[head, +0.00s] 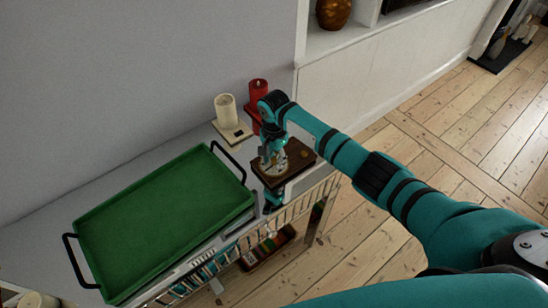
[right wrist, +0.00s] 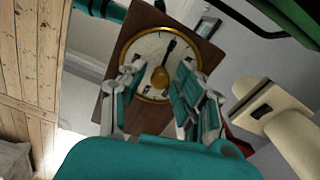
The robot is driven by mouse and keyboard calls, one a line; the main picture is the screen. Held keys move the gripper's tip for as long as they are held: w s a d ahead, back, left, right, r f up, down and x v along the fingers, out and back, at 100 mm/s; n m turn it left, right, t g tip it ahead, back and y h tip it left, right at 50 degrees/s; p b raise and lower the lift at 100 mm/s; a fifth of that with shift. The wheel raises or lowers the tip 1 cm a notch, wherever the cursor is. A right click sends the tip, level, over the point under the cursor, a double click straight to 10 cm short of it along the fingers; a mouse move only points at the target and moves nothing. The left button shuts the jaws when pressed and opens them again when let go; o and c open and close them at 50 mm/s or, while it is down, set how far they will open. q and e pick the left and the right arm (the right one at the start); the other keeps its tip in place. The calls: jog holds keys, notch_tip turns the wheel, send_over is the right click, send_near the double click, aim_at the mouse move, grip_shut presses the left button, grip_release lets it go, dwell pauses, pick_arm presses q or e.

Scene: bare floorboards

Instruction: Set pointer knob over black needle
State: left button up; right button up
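A dark wooden board (head: 293,157) with a round, brass-rimmed dial stands on the right end of the shelf unit. In the right wrist view the pale dial face (right wrist: 143,50) shows a black needle (right wrist: 171,46) pointing up and slightly right. A round brass pointer knob (right wrist: 160,78) sits near the dial's middle, at the needle's lower end. My right gripper (head: 272,163) is above the dial, pointing down. In the wrist view its fingers (right wrist: 155,105) are spread apart, one on each side below the knob, with nothing held between them. My left gripper is not identifiable.
A green tray (head: 92,222) with black handles fills the shelf top left of the board. A white cabinet (head: 360,85) is behind; open floorboards (head: 440,165) lie to the right.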

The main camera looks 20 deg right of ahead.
grip_shut()
